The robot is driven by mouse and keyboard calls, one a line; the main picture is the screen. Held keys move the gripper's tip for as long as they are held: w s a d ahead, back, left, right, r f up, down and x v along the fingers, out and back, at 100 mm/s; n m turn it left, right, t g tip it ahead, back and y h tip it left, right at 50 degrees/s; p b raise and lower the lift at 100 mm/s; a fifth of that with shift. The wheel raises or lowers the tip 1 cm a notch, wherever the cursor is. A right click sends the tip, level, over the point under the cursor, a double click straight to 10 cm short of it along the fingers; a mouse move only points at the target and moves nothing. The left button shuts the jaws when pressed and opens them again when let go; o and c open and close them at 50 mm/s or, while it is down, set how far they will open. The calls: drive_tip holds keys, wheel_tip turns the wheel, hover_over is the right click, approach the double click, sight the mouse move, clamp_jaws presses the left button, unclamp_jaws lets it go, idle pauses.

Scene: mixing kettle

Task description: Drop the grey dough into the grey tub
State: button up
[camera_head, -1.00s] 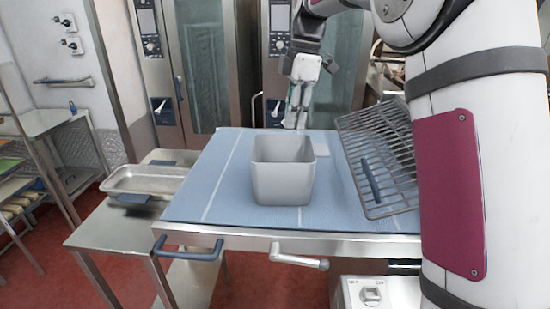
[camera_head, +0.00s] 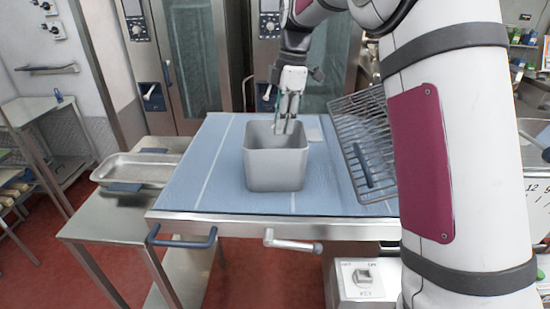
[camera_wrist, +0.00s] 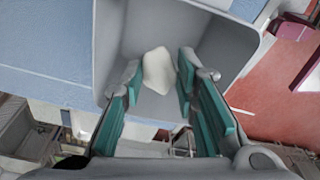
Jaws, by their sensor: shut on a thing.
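The grey tub (camera_head: 275,170) stands upright on the blue table top, open at the top. My gripper (camera_head: 286,127) points down over the back right part of the tub's opening, its tips near rim height. In the wrist view my gripper (camera_wrist: 158,75) is shut on the pale grey dough (camera_wrist: 158,70), a small rounded lump between the fingertips. The inside of the tub (camera_wrist: 212,52) shows behind the dough there. In the head view the dough is too small and too covered by the fingers to make out clearly.
A wire rack (camera_head: 365,150) leans at the table's right side, near my arm. A metal tray (camera_head: 135,170) lies on a lower side table at left. The blue table top (camera_head: 200,185) is clear left of the tub. Ovens (camera_head: 195,60) stand behind.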

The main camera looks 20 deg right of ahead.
drive_tip(key=o, duration=1)
wheel_tip(320, 180, up, 12)
drive_tip(key=d, duration=0.1)
drive_tip(key=shift+d, duration=0.4)
